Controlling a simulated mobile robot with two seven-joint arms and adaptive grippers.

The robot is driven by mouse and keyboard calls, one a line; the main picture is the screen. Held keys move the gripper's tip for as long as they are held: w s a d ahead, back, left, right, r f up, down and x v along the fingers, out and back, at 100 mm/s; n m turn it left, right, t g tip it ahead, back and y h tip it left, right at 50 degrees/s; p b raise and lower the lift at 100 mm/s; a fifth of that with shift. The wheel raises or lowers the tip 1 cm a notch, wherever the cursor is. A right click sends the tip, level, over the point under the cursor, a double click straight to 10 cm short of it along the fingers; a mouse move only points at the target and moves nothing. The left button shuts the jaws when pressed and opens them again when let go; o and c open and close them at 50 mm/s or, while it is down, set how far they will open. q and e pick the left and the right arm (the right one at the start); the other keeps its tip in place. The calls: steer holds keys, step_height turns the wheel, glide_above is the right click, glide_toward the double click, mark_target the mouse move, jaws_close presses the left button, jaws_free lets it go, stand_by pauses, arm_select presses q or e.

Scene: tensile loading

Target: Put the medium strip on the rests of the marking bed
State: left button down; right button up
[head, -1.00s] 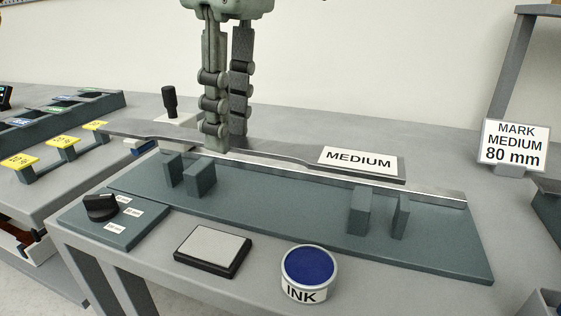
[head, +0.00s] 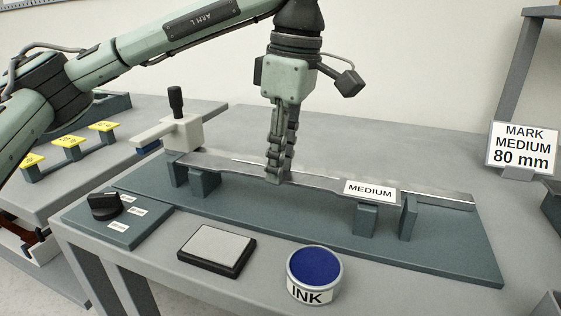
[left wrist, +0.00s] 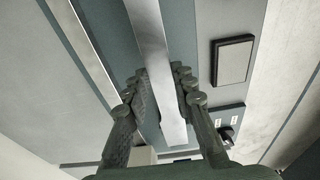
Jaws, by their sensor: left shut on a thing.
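The medium strip (head: 325,184), a long grey metal bar with a white MEDIUM label (head: 370,190), lies lengthwise over the green marking bed (head: 290,218). Its left end is by the left rests (head: 203,183) and its labelled end by the right rests (head: 365,218). It is at about the height of their tops; I cannot tell if it touches them. My left gripper (head: 277,178) points down and is shut on the strip near its middle. In the left wrist view the fingers (left wrist: 160,75) lie on both sides of the strip (left wrist: 156,45). My right gripper is not in view.
A bright metal rail runs along the bed's back. In front are a knob panel (head: 107,208), a grey pad (head: 217,248) and a blue INK pot (head: 315,268). A white device with a black handle (head: 176,102) stands at back left. A sign (head: 521,147) reads MARK MEDIUM 80 mm.

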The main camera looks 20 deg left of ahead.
mark_target(289, 176)
arm_select(q)
steer(key=shift+f, duration=0.2)
steer(key=c, duration=1.5)
jaws_free()
steer(key=shift+c, duration=0.2)
steer(key=shift+o, duration=1.4)
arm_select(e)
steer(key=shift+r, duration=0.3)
arm_select(q)
steer(key=shift+r, duration=0.1)
steer(key=shift+r, duration=0.3)
step_height(289, 176, up, 11)
steer(key=d+p, duration=0.1)
steer(key=p, duration=0.1)
steer(key=shift+d+r, duration=0.15)
steer(key=shift+d, duration=0.1)
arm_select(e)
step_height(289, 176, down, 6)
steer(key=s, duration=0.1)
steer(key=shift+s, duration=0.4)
